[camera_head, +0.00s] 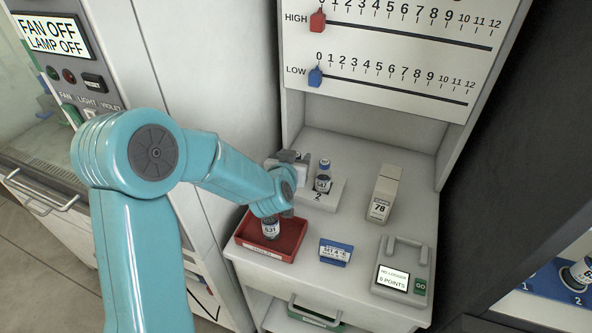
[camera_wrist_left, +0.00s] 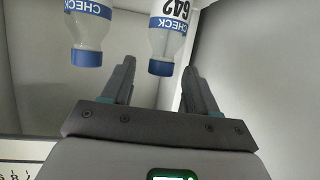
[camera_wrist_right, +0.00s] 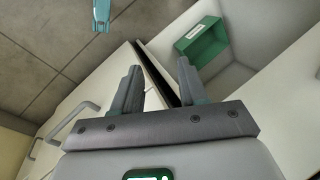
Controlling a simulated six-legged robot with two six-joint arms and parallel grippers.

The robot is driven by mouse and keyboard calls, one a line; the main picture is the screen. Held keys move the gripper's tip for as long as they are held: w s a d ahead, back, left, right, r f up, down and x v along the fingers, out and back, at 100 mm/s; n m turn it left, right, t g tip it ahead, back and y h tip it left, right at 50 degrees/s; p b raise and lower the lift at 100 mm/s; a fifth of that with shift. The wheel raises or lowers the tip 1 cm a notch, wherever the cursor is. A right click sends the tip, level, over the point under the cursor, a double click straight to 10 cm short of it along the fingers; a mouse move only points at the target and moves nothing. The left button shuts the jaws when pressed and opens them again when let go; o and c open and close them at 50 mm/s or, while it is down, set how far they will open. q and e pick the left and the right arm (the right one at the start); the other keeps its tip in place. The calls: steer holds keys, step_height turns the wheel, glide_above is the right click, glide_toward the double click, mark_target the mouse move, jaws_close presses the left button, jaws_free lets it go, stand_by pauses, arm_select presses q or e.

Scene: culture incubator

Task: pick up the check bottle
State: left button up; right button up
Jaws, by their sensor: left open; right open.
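My left gripper (camera_head: 296,160) is open at the left side of a pale stand (camera_head: 325,199) marked 2. A check bottle (camera_wrist_left: 168,36) numbered 642, with a blue CHECK band, lies ahead of its open jaws (camera_wrist_left: 158,82) in the left wrist view, upside down in the picture. A second CHECK bottle (camera_wrist_left: 88,32) is beside it, left of the jaws. In the head view a bottle (camera_head: 323,184) stands on the stand, with another (camera_head: 324,164) just behind. My right gripper (camera_wrist_right: 160,80) is open and empty in the right wrist view.
Below my left arm is a red tray (camera_head: 248,249) with a bottle (camera_head: 271,229) numbered 531. A blue label block (camera_head: 336,253), a white carton (camera_head: 383,195) marked 78 and a grey logger (camera_head: 404,268) share the worktop. A green bin (camera_wrist_right: 201,42) shows in the right wrist view.

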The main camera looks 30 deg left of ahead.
arm_select(q)
steer(key=x, duration=0.2)
steer(key=shift+w+a+f, duration=0.2)
steer(key=shift+w, duration=0.1)
steer(key=shift+s+d+r, duration=0.1)
jaws_close()
